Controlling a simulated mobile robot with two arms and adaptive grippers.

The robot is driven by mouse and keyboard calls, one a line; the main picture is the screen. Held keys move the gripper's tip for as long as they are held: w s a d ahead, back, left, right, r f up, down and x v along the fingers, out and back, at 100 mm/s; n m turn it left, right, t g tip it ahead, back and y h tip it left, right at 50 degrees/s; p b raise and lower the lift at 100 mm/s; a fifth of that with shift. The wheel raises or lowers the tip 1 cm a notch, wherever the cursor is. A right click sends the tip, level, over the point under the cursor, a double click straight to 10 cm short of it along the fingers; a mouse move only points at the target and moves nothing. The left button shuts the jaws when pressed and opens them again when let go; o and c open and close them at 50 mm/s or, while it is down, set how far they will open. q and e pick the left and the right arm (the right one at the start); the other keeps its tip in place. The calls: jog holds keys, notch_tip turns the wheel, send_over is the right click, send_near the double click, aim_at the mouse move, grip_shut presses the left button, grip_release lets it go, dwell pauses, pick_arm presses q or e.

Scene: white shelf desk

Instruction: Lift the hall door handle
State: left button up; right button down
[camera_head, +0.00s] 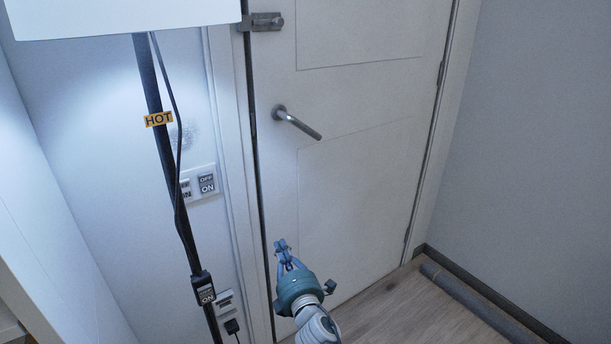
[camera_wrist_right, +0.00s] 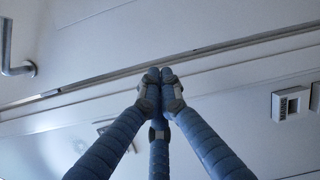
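The metal lever handle (camera_head: 301,125) is on the white hall door (camera_head: 370,185), near its left edge. In the head view it points right and slopes down from its round base. It also shows at the upper left of the right wrist view (camera_wrist_right: 18,70). My right gripper (camera_head: 281,246) is in front of the door, well below the handle and apart from it. In the right wrist view its blue fingers (camera_wrist_right: 160,78) meet at the tips with nothing visible between them. My left gripper is not in view.
A black lamp pole (camera_head: 165,165) with a HOT label and white shade (camera_head: 120,15) stands left of the door. Wall switches (camera_head: 207,183) are between pole and frame. A metal latch (camera_head: 265,22) is above the handle. A grey roll (camera_head: 475,300) lies at the right wall.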

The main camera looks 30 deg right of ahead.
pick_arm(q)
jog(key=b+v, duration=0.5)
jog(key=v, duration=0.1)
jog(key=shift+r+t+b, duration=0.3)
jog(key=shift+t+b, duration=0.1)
pick_arm(e)
jog(key=s+d+r+n+t+h, duration=0.1)
jog(key=d+r+n+t+h, duration=0.1)
jog(key=r, duration=0.6)
jog(key=s+d+r+n+t+h, duration=0.2)
jog(key=d+r, duration=0.1)
jog(key=r, duration=0.6)
jog(key=shift+d+n, duration=0.4)
pick_arm(q)
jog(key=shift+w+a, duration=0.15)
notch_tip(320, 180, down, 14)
jog(key=p, duration=0.4)
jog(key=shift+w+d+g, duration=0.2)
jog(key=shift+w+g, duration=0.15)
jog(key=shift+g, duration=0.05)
pick_arm(e)
jog(key=s+d+r+x, duration=0.1)
jog(key=r+x, duration=0.1)
jog(key=x, duration=1.1)
jog(key=shift+s+d, duration=0.25)
jog(key=shift+d, duration=0.05)
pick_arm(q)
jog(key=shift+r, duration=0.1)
